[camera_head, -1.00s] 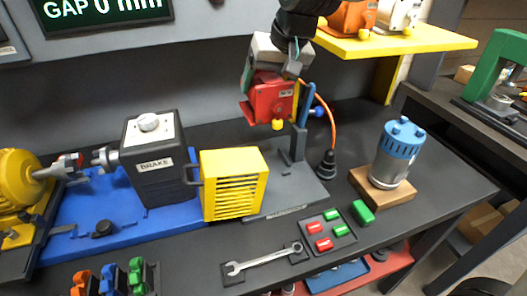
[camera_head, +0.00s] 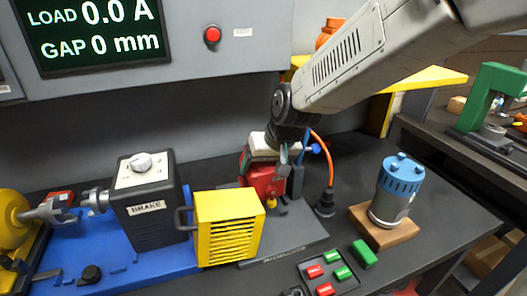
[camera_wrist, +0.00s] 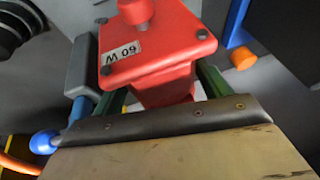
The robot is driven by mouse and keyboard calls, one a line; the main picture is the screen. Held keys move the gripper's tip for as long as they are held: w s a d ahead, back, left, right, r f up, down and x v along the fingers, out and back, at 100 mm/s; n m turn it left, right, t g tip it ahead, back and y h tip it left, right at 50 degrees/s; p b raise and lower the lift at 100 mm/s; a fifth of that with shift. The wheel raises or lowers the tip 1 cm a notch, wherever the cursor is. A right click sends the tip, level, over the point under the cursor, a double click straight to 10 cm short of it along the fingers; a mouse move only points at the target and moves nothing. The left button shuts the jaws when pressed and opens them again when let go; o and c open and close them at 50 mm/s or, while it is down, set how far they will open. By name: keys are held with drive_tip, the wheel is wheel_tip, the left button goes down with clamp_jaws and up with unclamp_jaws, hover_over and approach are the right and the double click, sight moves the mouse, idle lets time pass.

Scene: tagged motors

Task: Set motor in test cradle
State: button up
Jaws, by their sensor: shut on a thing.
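The red motor (camera_head: 262,182) is held by my gripper (camera_head: 272,160) low at the grey test cradle (camera_head: 292,240). In the wrist view, the motor (camera_wrist: 155,50) shows a white tag that seems to read M 09, and green fingers (camera_wrist: 162,92) sit on both sides of it. The motor looks upright, between the cradle's upright parts. A blue lever with a ball end (camera_wrist: 45,142) and an orange-capped blue part (camera_wrist: 242,58) flank it. I cannot tell whether its underside touches the cradle, as that is hidden.
The yellow slatted box (camera_head: 228,228) stands close left of the cradle, with the brake box (camera_head: 148,200) beyond. An orange cable with a black plug (camera_head: 325,200) stands at right. A blue-topped motor (camera_head: 398,190) sits on a wooden block. The yellow shelf (camera_head: 430,77) is above right.

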sight(274, 165)
drive_tip(key=shift+f, duration=2.4)
drive_tip(key=o, duration=1.8)
drive_tip(key=shift+f, duration=0.2)
drive_tip(key=shift+c, duration=0.2)
drive_tip(key=v, duration=1.2)
drive_tip(key=shift+d+r, duration=0.1)
drive_tip(key=shift+r, duration=0.05)
drive_tip(key=s+d+r+m+g+h, duration=0.2)
drive_tip(key=s+d+r+h, duration=0.1)
drive_tip(key=s+d, duration=1.6)
drive_tip(key=s, duration=0.4)
drive_tip(key=shift+s+d+m+g, duration=0.25)
drive_tip(key=shift+d+m+g, duration=0.05)
drive_tip(key=shift+m, duration=0.1)
